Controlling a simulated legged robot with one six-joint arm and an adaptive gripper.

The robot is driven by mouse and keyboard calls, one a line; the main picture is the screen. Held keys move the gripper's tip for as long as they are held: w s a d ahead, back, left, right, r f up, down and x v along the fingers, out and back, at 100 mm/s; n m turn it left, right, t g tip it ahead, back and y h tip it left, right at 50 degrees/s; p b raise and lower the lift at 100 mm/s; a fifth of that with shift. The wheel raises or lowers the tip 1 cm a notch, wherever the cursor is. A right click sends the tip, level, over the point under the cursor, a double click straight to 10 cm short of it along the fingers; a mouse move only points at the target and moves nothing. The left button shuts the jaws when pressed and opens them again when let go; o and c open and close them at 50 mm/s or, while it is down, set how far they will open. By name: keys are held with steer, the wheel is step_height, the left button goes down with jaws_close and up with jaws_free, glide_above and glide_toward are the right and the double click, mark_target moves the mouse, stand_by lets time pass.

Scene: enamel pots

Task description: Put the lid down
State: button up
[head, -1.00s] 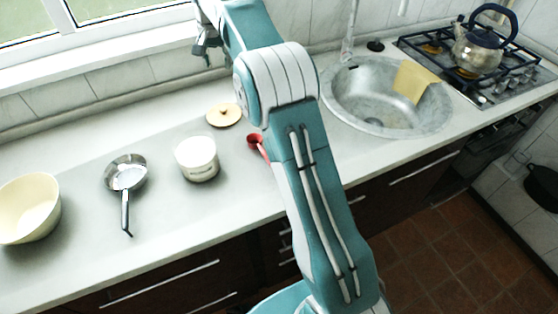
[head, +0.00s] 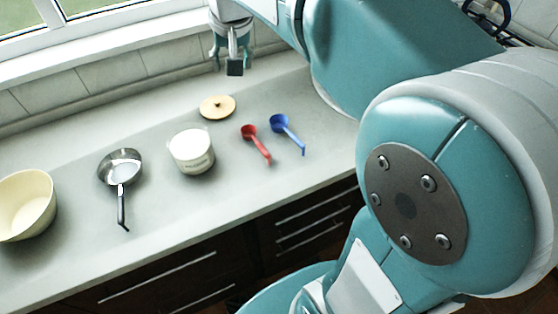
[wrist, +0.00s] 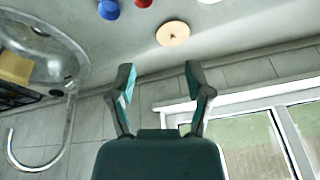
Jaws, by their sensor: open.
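The lid (head: 217,107) is a round, pale yellow disc with a small dark-centred knob. It lies on the counter behind the white enamel pot (head: 191,151). The lid also shows in the wrist view (wrist: 172,34), beyond the fingertips. My gripper (head: 233,66) hangs above the back of the counter near the window wall, up and slightly right of the lid in the head view. In the wrist view my gripper (wrist: 160,74) has its two fingers spread with nothing between them. The gripper and lid are apart.
A red scoop (head: 257,144) and a blue scoop (head: 287,134) lie right of the pot. A steel pan (head: 120,168) and a cream bowl (head: 26,204) stand to the left. The wrist view shows the sink (wrist: 45,45) and tap (wrist: 40,166). My arm covers the right side of the head view.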

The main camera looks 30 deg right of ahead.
steer(key=s+f+n+t, duration=0.1)
steer(key=s+f, duration=0.3)
steer(key=s, duration=0.6)
steer(key=s+f+n+t, duration=0.1)
steer(key=s+f, duration=0.3)
steer(key=s, duration=0.5)
steer(key=shift+s+f+n, duration=0.15)
steer(key=shift+s+n, duration=0.25)
steer(key=shift+n, duration=0.1)
